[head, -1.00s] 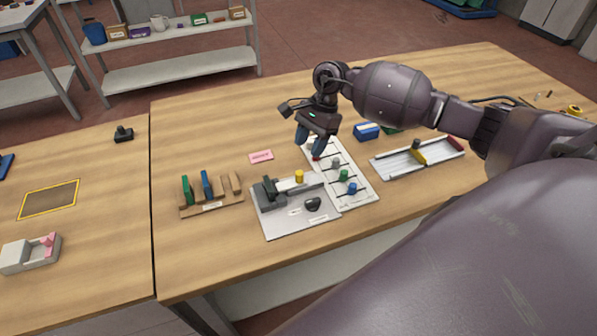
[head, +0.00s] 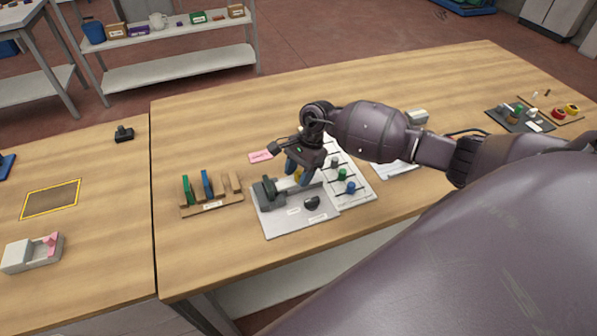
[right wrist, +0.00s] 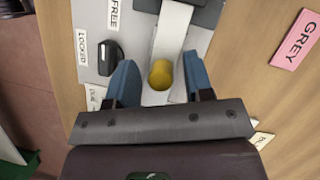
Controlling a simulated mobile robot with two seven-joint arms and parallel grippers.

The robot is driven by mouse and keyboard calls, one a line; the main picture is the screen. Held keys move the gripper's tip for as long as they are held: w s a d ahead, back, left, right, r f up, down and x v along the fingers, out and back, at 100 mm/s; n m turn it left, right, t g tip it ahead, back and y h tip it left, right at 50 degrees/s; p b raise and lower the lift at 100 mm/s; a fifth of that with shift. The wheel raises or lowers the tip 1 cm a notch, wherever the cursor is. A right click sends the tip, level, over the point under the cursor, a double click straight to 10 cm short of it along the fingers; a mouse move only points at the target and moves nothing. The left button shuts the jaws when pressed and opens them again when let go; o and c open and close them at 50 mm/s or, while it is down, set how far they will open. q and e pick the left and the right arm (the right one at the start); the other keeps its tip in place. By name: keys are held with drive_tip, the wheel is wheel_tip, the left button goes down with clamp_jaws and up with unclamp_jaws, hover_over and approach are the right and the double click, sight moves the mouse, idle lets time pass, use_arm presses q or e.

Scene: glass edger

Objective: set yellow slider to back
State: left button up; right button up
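The yellow knob (head: 298,174) sits on a light strip on the grey fixture plate (head: 285,226), partly hidden by my gripper in the head view. In the right wrist view the yellow knob (right wrist: 160,74) stands between the two blue fingers of my right gripper (right wrist: 160,63), with a gap on each side. My right gripper (head: 299,168) is open and low over the plate. A dark dial (head: 312,203) is on the plate; in the right wrist view the dial (right wrist: 109,57) sits beside labels FREE and LOCKED. My left gripper is not in view.
A white board with grey, green and blue knobs (head: 351,187) stands just right of the plate. A wooden rack (head: 212,207) with green and blue pieces is to the left. A pink card (head: 260,156) reads GREY. My right arm covers part of the bench.

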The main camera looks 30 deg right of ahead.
clamp_jaws()
drive_tip(key=shift+d+f+b, duration=0.1)
drive_tip(key=shift+d+b, duration=0.35)
drive_tip(key=shift+d, duration=0.15)
drive_tip(key=shift+s+d+b, duration=0.2)
drive_tip(key=shift+d+b, duration=0.2)
drive_tip(key=shift+d, duration=0.2)
drive_tip(key=shift+s+d+b, duration=0.2)
drive_tip(key=shift+d+b, duration=0.15)
drive_tip(key=shift+d, duration=0.25)
drive_tip(key=shift+c, duration=1.9)
unclamp_jaws()
drive_tip(key=o, duration=0.4)
drive_tip(key=shift+d, duration=0.15)
